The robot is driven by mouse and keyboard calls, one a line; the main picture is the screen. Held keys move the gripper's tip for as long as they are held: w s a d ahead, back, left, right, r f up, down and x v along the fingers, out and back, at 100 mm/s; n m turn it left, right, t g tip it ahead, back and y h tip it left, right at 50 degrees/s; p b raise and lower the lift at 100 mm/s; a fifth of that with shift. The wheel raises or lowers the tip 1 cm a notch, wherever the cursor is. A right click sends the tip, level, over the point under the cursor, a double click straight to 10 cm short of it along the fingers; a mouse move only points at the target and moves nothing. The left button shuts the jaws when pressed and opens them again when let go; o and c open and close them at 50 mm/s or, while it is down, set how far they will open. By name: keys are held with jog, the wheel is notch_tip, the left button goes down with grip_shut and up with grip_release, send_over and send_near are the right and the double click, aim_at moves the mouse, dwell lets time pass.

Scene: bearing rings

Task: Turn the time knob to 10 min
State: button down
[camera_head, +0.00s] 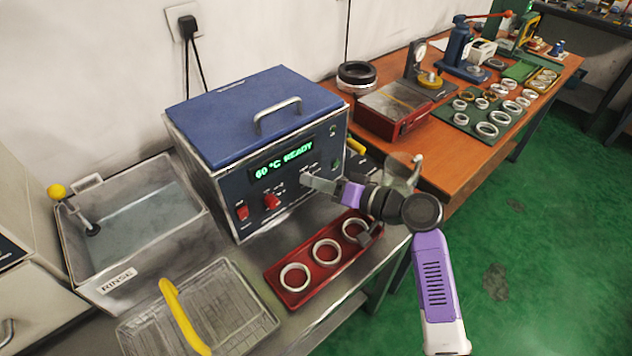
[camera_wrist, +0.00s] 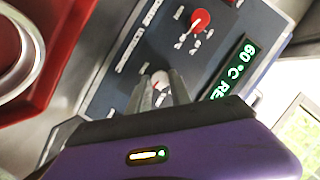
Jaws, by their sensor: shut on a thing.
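The blue-lidded heated bath unit (camera_head: 262,150) stands on the bench, and its front display (camera_head: 284,161) reads "60 °C READY". In the wrist view the display (camera_wrist: 236,62) shows too. My gripper (camera_head: 308,182) reaches the panel from the right and is shut on this knob, as the wrist view (camera_wrist: 159,90) shows.
A red knob (camera_head: 271,201) and a red switch (camera_head: 241,211) are left of my gripper. A red tray (camera_head: 273,272) with white rings lies below my arm. A rinse tank (camera_head: 150,279) and wire basket (camera_head: 240,318) stand to the left.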

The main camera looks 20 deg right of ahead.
jog(key=shift+f, duration=0.1)
jog(key=c, duration=1.2)
grip_release()
jog(key=v, duration=0.7)
jog(key=shift+s+d, duration=0.2)
jog(key=shift+s, duration=0.15)
